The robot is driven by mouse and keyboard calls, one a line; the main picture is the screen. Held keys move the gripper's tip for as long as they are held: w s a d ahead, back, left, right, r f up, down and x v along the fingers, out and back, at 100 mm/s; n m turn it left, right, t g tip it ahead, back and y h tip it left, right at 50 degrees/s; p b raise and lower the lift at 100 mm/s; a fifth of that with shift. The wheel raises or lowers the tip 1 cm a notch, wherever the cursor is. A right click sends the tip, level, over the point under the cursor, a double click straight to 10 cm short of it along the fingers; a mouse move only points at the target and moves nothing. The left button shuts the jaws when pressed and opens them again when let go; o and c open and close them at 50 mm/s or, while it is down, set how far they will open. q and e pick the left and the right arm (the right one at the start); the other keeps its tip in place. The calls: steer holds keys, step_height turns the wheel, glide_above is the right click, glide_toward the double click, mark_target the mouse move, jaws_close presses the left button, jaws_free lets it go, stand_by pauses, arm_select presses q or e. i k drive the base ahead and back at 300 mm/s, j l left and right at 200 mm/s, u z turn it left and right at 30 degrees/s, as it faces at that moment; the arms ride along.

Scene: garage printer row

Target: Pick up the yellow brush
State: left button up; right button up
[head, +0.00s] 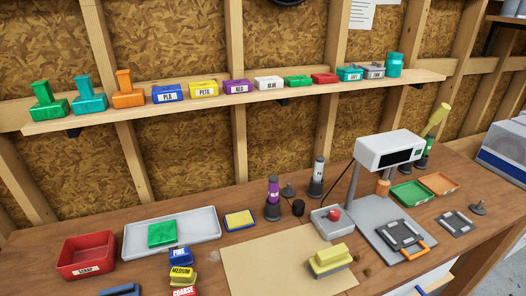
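A yellow block-shaped thing (329,260), which looks like the yellow brush, rests on the brown sheet (262,268) at the front middle of the workbench. Its upper part is yellow and its lower part is a paler yellow. Neither of my grippers shows in the head view, so I cannot see whether they are open or shut.
Left of the sheet are a red SCRAP bin (87,255), a grey tray (205,224) with a green block, and labelled blocks (181,273). A grey box with a red button (332,222) and a printer-like machine (389,149) stand behind and right. A shelf (230,100) runs above.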

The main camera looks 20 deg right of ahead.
mark_target(330, 261)
steer(key=z, duration=1.4)
steer(key=i+l+u, duration=0.15)
steer(key=l+u, duration=0.25)
steer(key=l, duration=0.35)
steer(key=i+l+u, duration=0.1)
steer(key=l+u, duration=0.3)
steer(key=l, duration=0.35)
